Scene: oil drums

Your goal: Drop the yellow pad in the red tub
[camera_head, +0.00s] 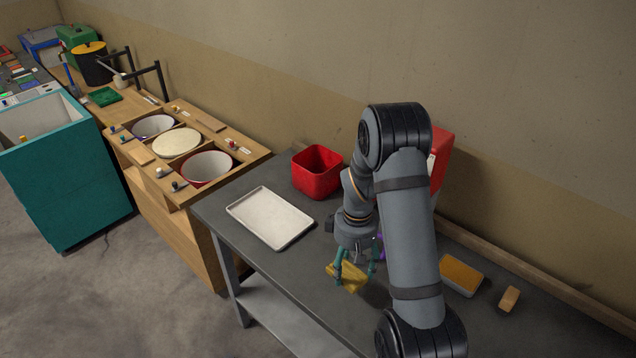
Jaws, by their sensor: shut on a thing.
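The red tub (317,173) is square and open-topped, and stands at the back of the grey table near the wall. The yellow pad (345,277) is in front of it and to its right, over the front part of the table. My gripper (354,272) is shut on the yellow pad, with teal fingers around it. The pad looks tilted. Whether it touches the table I cannot tell. My arm hides part of the table behind the gripper.
A white tray (269,217) lies on the table left of the gripper. A container with an orange-yellow top (461,274) and a small tan block (509,298) lie to the right. A red object (438,160) stands behind my arm. A wooden bench with bowls adjoins at left.

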